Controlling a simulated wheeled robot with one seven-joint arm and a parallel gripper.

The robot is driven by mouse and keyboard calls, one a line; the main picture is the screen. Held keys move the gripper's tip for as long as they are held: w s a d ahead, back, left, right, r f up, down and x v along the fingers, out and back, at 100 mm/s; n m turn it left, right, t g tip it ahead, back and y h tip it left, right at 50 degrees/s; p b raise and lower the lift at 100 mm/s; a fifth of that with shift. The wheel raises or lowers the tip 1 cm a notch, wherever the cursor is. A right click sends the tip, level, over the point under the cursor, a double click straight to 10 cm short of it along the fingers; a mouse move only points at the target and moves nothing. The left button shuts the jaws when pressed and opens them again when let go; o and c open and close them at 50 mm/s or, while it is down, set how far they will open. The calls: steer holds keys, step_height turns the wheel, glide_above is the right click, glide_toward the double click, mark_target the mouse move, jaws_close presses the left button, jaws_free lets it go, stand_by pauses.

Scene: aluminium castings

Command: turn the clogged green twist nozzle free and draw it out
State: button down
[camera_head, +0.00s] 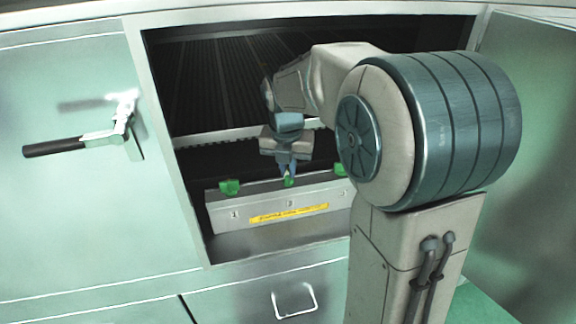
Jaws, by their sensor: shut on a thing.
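Green twist nozzles sit in a row along the top of a grey block (268,206) inside the open cabinet. The left green nozzle (229,187) is near the number 1. The middle green nozzle (289,182) is above the middle number, and my gripper (288,174) points down at it, shut on its top. The right green nozzle (342,169) is partly hidden behind my arm. The middle nozzle looks to be at the block's top edge; whether it is still seated is too small to tell. No clogging is visible on any nozzle.
The cabinet opening has a pale frame (161,120) close around my arm. A door handle with a black grip (52,147) sticks out at the left. A yellow label (288,214) is on the block's front. A drawer handle (295,303) is below.

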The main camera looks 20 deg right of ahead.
stand_by(0.3)
steer(key=c, duration=1.5)
jaws_free()
steer(key=shift+o, duration=0.2)
steer(key=shift+r, duration=0.1)
